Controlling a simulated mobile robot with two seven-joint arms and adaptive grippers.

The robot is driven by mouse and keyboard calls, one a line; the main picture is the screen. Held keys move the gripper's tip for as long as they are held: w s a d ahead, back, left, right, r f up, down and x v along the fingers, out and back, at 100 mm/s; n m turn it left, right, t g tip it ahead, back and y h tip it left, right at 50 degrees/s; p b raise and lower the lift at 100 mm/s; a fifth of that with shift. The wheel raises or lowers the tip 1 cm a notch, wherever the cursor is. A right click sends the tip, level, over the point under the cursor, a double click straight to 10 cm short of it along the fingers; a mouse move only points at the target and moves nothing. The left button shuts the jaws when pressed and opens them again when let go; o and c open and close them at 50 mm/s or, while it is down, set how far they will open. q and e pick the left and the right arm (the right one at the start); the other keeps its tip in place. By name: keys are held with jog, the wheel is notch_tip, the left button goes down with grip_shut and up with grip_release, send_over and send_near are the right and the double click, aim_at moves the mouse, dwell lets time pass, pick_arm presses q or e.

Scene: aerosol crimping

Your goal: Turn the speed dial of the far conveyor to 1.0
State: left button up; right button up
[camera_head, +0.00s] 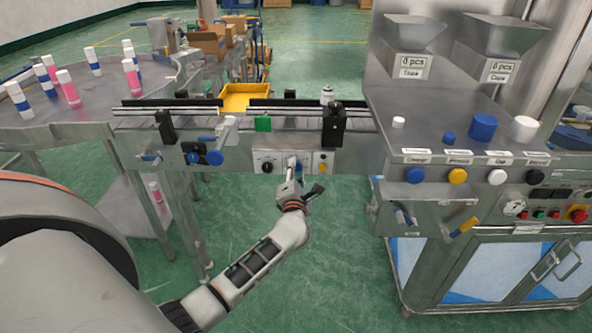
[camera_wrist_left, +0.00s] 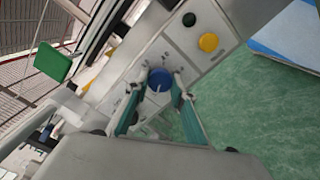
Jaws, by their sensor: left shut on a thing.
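The conveyor's control panel (camera_head: 281,171) faces me under the belt at the middle of the head view. It has a black knob (camera_head: 267,167) on its left. A blue dial (camera_wrist_left: 160,78) with a light pointer line shows in the left wrist view; in the head view it is mostly hidden by my gripper. My left gripper (camera_head: 294,172) is at the panel's middle. In the wrist view its two fingers (camera_wrist_left: 156,92) are on either side of the blue dial, shut on it. The scale marks are too small to read. My right gripper is out of view.
A steel machine (camera_head: 440,120) with coloured knobs stands at right, a round table (camera_head: 55,130) with several cans at left.

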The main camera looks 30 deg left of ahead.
pick_arm(q)
jog(key=o, duration=1.1)
jog(key=v, duration=1.2)
jog(key=shift+f, duration=0.1)
